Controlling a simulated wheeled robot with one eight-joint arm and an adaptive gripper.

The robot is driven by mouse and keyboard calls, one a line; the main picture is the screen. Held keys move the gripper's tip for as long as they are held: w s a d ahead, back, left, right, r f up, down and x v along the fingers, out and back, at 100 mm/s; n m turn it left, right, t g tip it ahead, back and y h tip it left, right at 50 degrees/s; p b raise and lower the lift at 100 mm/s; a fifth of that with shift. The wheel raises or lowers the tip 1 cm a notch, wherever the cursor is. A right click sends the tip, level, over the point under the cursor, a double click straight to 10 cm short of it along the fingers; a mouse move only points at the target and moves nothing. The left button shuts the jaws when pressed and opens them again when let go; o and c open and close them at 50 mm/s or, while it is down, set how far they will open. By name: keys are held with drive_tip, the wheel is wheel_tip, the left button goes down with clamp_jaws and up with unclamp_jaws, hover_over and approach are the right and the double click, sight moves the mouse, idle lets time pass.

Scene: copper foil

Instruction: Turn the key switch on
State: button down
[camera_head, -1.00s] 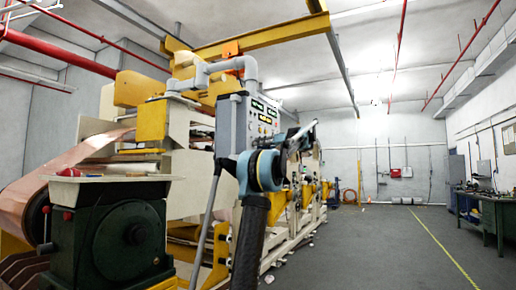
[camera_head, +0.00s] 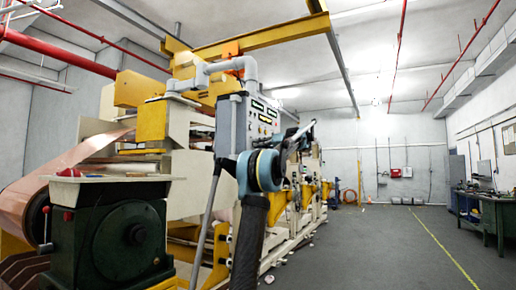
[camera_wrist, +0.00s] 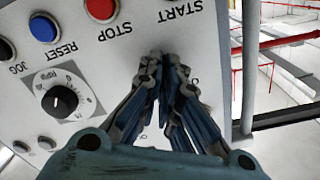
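The control panel (camera_wrist: 100,75) fills much of the wrist view, its lettering upside down. My gripper (camera_wrist: 165,58) is in front of it, the blue-grey fingers converging with their tips close together just below the START label. The key switch itself is not visible; my fingers cover that part of the panel, where small white markings show beside them. I cannot see a key between the tips. In the head view, the panel face (camera_head: 263,118) is on the grey cabinet, and my gripper (camera_head: 305,130) shows small and side-on, to the right of that face.
A red STOP button (camera_wrist: 101,9), a blue RESET button (camera_wrist: 43,28) and a black dial knob (camera_wrist: 60,101) lie left of my fingers. A grey pipe (camera_wrist: 250,65) runs along the panel's right side. Open floor (camera_head: 385,245) lies right of the machine.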

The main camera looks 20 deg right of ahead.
drive_tip(key=c, duration=1.8)
unclamp_jaws()
drive_tip(key=shift+w, duration=0.15)
drive_tip(key=v, duration=1.2)
drive_tip(key=shift+f, duration=0.1)
